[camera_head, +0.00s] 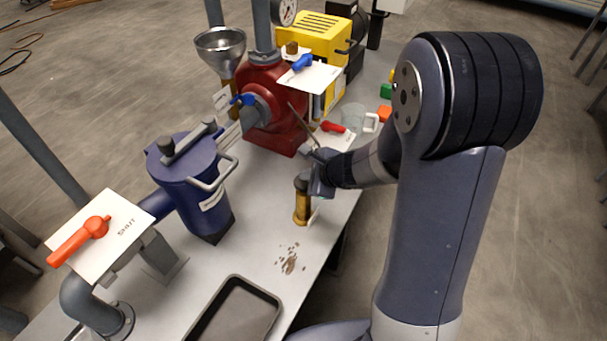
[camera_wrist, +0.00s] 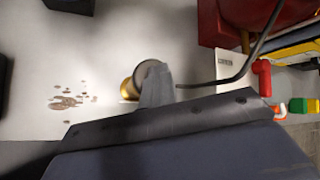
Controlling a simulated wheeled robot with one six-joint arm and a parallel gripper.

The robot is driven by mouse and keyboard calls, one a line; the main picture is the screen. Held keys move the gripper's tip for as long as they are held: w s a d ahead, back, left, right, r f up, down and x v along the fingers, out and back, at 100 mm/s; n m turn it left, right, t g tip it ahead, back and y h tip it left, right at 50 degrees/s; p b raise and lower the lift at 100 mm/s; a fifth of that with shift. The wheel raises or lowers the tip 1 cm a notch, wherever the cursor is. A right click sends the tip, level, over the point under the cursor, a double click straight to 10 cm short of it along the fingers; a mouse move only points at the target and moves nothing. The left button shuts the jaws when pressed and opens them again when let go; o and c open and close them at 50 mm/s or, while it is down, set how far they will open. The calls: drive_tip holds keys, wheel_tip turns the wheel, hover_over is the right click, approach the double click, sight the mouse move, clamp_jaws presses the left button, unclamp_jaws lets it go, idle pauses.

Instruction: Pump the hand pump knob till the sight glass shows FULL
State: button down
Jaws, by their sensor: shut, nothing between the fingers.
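The hand pump is most likely the small upright brass cylinder (camera_head: 302,208) at the front edge of the bench, with a dark round knob (camera_head: 301,181) on top. My gripper (camera_head: 317,187) is shut and empty, right beside the knob on its right. I cannot tell whether it touches the knob.
A blue strainer pot (camera_head: 205,190) and an orange-handled valve (camera_head: 85,240) stand left. A red pump housing (camera_head: 270,110) and a clear jug (camera_head: 354,116) stand behind. A thin dark rod (camera_wrist: 262,50) passes near my fingers. Brown crumbs (camera_head: 289,262) and a dark tray (camera_head: 236,310) lie in front.

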drive_tip(key=shift+f+b, duration=0.45)
drive_tip(key=shift+f, duration=0.1)
drive_tip(key=shift+r, duration=0.1)
idle(0.5)
drive_tip(key=shift+r+p, duration=1.95)
drive_tip(key=shift+r, duration=0.35)
wheel_tip(320, 180, up, 5)
drive_tip(key=p, duration=0.4)
drive_tip(key=shift+f, duration=0.1)
idle(0.4)
